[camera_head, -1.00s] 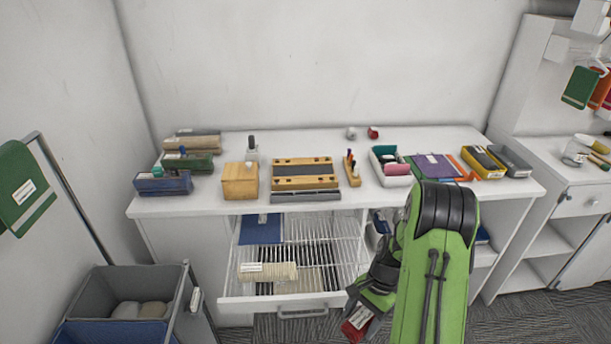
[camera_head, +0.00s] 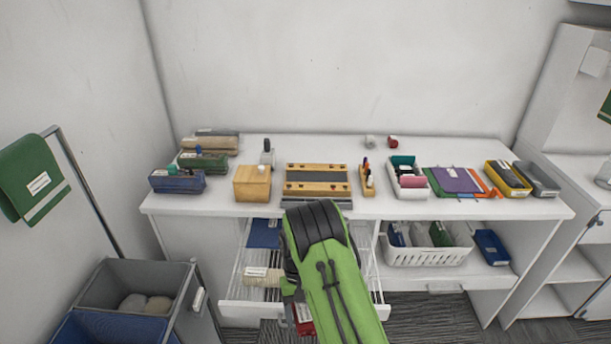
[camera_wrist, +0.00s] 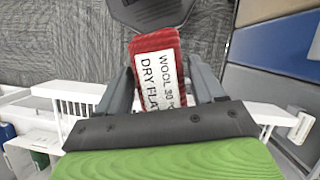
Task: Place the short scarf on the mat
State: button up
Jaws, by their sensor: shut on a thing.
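A small red knitted bundle (camera_wrist: 152,43) with a white label reading "WOOL 30" and "DRY FLAT" is between the fingers of my gripper (camera_wrist: 164,80) in the wrist view. I take it for the short scarf. In the head view a bit of the red bundle (camera_head: 304,319) shows beside my green forearm, low in front of the pulled-out wire drawer (camera_head: 233,310). My gripper is shut on it. A blue flat piece (camera_head: 265,233) and a cream ribbed folded piece (camera_head: 262,278) lie in the drawer. I cannot tell which thing is the mat; my arm hides the drawer's middle.
The white worktop (camera_head: 400,207) holds boxes, a wooden block and trays. A white basket (camera_head: 428,257) stands on the shelf at right. Grey and blue bins (camera_head: 125,275) stand at left, near a rail with a green cloth (camera_head: 35,178).

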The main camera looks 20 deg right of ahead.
aim_at(317, 177)
jog(key=i+l+u, duration=0.1)
jog(key=l+u, duration=0.4)
jog(key=l, duration=0.15)
jog(key=l+u, duration=0.5)
jog(key=l, duration=0.2)
jog(key=k+l+u, duration=0.15)
jog(key=l+u, duration=0.35)
jog(key=l, duration=0.15)
